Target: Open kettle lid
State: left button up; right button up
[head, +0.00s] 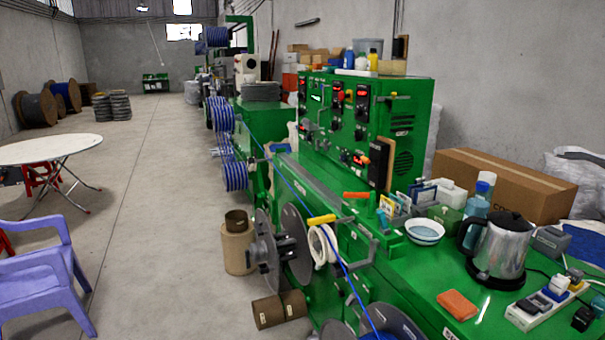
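The kettle (502,247) is a silver metal jug with a black handle, on a black base on the green machine's top at the right. Its dark lid (512,223) appears shut, though it is small in the view. The black handle (466,236) points left. Neither of my grippers shows in the head view.
Bowls (424,231), a blue bottle (476,207) and a power strip (541,307) surround the kettle. An orange sponge (458,304) lies in front. A cardboard box (503,184) stands behind. Open floor (150,220) lies left of the green machine (350,240), with a table (48,149) and purple chair (42,277) beyond.

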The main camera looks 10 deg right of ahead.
aim_at(513, 222)
jog(key=z, duration=1.4)
